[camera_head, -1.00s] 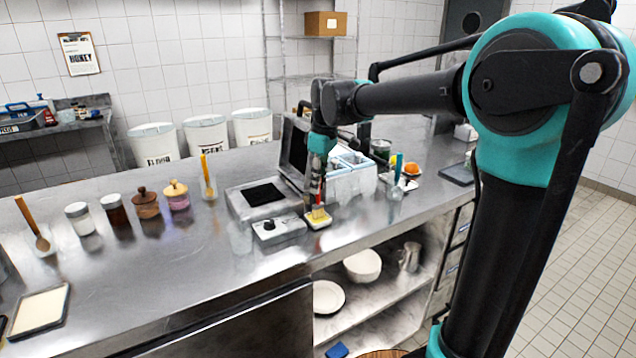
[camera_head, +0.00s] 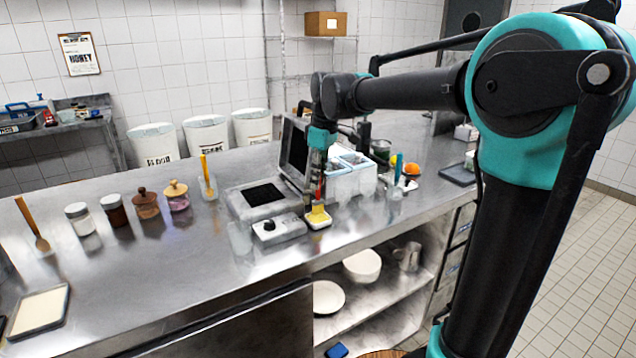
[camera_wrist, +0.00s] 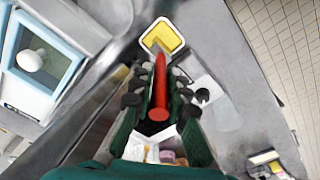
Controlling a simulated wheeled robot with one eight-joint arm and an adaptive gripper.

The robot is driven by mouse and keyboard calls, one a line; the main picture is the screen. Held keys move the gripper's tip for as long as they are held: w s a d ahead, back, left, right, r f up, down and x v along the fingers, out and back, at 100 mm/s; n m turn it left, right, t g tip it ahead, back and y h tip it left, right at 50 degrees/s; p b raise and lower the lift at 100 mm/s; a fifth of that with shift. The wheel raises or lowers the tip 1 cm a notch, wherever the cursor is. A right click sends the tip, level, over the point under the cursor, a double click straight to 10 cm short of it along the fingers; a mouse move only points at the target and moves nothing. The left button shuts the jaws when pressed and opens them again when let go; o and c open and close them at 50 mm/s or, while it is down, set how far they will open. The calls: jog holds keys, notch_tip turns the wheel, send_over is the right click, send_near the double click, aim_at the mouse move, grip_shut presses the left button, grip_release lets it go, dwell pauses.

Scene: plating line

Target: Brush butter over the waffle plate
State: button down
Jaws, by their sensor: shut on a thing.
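The waffle iron stands open on the steel counter in the head view. Its dark lower waffle plate (camera_head: 264,194) faces up and its lid (camera_head: 295,146) is raised. My gripper (camera_head: 319,188) points down to the right of it. The gripper (camera_wrist: 158,100) is shut on a brush with a red handle (camera_wrist: 158,85). A small white-rimmed dish of yellow butter (camera_head: 318,219) lies below the brush. The butter dish (camera_wrist: 162,37) also shows in the wrist view, with the brush's lower end over its edge. I cannot tell whether the bristles touch the butter.
A control box (camera_head: 277,229) sits between the waffle iron and the counter's front edge. A white bin with blue-rimmed compartments (camera_head: 352,182) stands close behind my gripper. Several jars (camera_head: 146,204) stand at left. The left front counter is largely clear, apart from a tray (camera_head: 40,309).

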jog(key=shift+r, duration=2.75)
